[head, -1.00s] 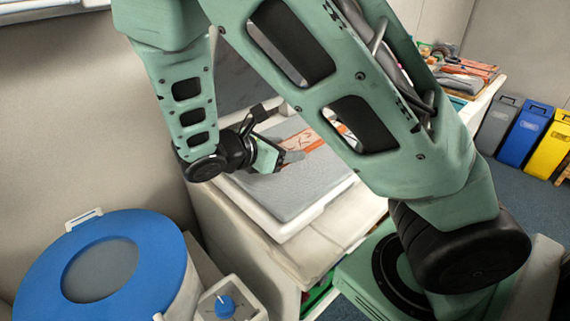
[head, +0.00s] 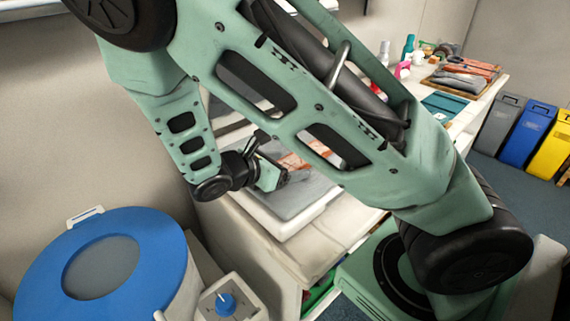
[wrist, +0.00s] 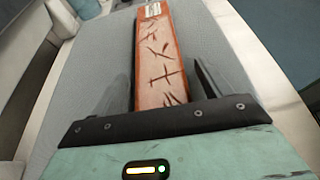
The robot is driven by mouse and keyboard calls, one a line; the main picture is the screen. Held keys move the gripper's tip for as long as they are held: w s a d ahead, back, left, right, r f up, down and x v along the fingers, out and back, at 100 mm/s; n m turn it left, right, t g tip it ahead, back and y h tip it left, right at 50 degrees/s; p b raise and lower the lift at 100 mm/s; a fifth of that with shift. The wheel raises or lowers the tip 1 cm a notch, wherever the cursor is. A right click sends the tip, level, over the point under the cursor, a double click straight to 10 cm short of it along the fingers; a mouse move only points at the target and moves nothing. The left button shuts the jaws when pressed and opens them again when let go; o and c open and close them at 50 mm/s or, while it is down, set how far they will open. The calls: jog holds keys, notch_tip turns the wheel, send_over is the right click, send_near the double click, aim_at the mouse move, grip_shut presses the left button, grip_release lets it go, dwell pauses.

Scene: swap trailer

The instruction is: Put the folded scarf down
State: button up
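The folded scarf (wrist: 161,60) is a narrow orange-red strip with dark branch-like marks and a pale label at its far end. It lies lengthwise over a grey padded surface in the wrist view. In the head view the scarf (head: 291,161) is partly hidden by my arm. My gripper (wrist: 162,75) has its dark fingers on either side of the scarf's near part, with narrow gaps showing. It looks open. In the head view my gripper (head: 284,179) is low over the grey pad (head: 312,194), at the scarf's near end.
The pad sits in a white-rimmed tray (head: 283,233) on a pale counter. A blue-lidded drum (head: 155,262) and a box with a blue knob (head: 226,301) stand at left front. Grey, blue and yellow bins (head: 527,133) stand at far right. A cluttered counter (head: 490,100) lies behind.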

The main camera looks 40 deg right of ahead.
jog(key=shift+r, duration=0.2)
jog(key=v, duration=1.1)
jog(key=shift+s+a, duration=0.1)
jog(key=shift+a, duration=0.3)
jog(key=s+a+r+m+y, duration=0.1)
jog(key=s+a+m+y, duration=0.4)
jog(key=s+y, duration=0.2)
jog(key=s+a+r+m+y, duration=0.1)
jog(key=s+a+m+y, duration=0.4)
jog(key=s, duration=0.5)
jog(key=shift+a+r+m+y, duration=0.3)
jog(key=shift+a+m+y, duration=0.1)
jog(key=shift+a+y, duration=0.55)
jog(key=shift+s+d+r, duration=0.1)
jog(key=shift+r, duration=0.1)
